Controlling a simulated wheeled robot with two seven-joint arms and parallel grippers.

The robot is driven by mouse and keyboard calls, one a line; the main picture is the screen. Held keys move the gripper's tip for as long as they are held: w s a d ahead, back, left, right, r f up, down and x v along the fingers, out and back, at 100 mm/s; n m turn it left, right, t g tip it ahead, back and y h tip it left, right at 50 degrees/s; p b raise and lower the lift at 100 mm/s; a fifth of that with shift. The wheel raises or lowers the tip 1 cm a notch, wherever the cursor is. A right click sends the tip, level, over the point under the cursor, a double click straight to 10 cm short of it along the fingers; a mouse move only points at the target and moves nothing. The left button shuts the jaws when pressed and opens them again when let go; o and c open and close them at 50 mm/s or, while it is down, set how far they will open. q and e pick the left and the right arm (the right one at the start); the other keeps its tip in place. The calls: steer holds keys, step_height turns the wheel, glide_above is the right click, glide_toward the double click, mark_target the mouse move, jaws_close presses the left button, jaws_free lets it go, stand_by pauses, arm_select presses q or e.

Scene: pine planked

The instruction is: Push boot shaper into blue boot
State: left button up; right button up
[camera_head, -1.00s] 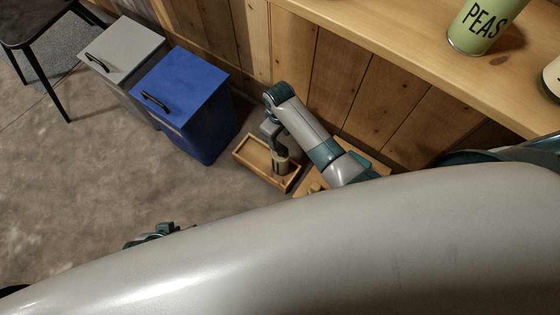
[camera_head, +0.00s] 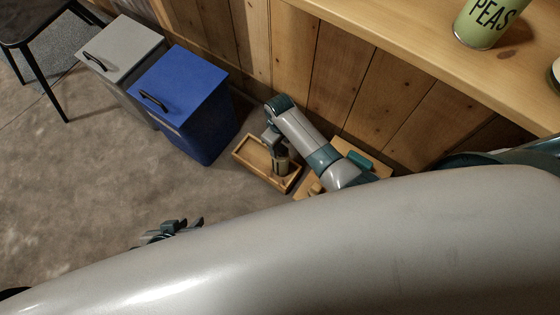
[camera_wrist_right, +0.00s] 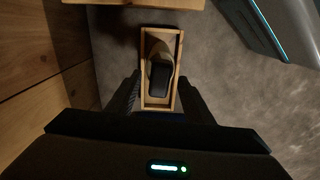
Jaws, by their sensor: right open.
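I cannot make out a boot shaper.
A wooden board (camera_head: 348,148) with a small wooden piece (camera_head: 315,189) lies right of the tray. A blue bin (camera_head: 185,95) and a grey bin (camera_head: 120,50) stand left. A wooden counter (camera_head: 400,45) with a PEAS can (camera_head: 485,22) is above.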

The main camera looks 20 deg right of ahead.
arm_select(q)
steer(key=shift+r, duration=0.2)
steer(key=shift+w, duration=0.15)
steer(key=shift+f, duration=0.1)
arm_select(e)
steer(key=shift+c, duration=0.4)
arm_select(q)
steer(key=shift+a+f, duration=0.1)
arm_select(e)
jaws_close()
